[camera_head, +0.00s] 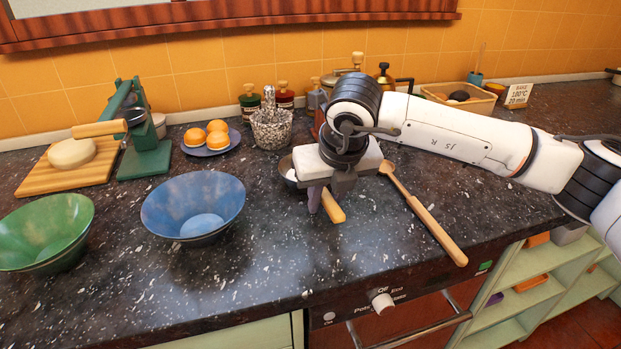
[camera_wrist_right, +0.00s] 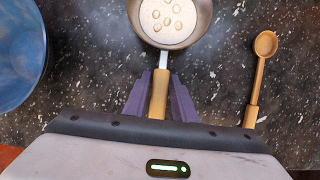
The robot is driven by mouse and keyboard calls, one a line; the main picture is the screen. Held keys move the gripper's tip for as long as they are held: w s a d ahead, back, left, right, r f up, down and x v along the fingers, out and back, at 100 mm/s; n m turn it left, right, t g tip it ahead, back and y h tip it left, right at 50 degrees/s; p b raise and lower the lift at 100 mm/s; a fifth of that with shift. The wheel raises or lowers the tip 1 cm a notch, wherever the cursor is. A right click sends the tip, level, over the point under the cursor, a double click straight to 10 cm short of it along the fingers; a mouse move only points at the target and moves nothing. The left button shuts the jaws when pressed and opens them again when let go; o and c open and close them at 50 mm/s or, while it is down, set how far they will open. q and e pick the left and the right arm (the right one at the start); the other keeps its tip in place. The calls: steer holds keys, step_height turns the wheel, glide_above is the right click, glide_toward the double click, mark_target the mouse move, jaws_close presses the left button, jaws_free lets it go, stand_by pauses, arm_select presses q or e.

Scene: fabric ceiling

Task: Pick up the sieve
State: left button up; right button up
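The sieve has a round metal bowl and a wooden handle. In the head view its bowl (camera_head: 287,168) shows only partly, on the counter behind my right gripper. In the wrist view the bowl (camera_wrist_right: 168,18) is cut off by the top edge. A pale disc with several round spots shows inside it. My right gripper (camera_head: 326,208) points down over the handle. In the wrist view its two purple fingers (camera_wrist_right: 161,85) stand one on each side of the wooden handle, apparently open with narrow gaps. My left gripper is not in view.
A wooden spoon (camera_head: 428,218) lies right of the sieve. A blue bowl (camera_head: 194,207) and a green bowl (camera_head: 45,232) stand to the left. Behind are a speckled mortar (camera_head: 271,130), a plate of oranges (camera_head: 207,148) and a green press (camera_head: 146,160). The front counter is clear.

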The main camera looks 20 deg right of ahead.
jaws_close()
steer(key=shift+r, duration=0.15)
step_height(320, 180, up, 10)
steer(key=shift+f+b, duration=0.1)
steer(key=shift+b, duration=0.25)
stand_by(1.5)
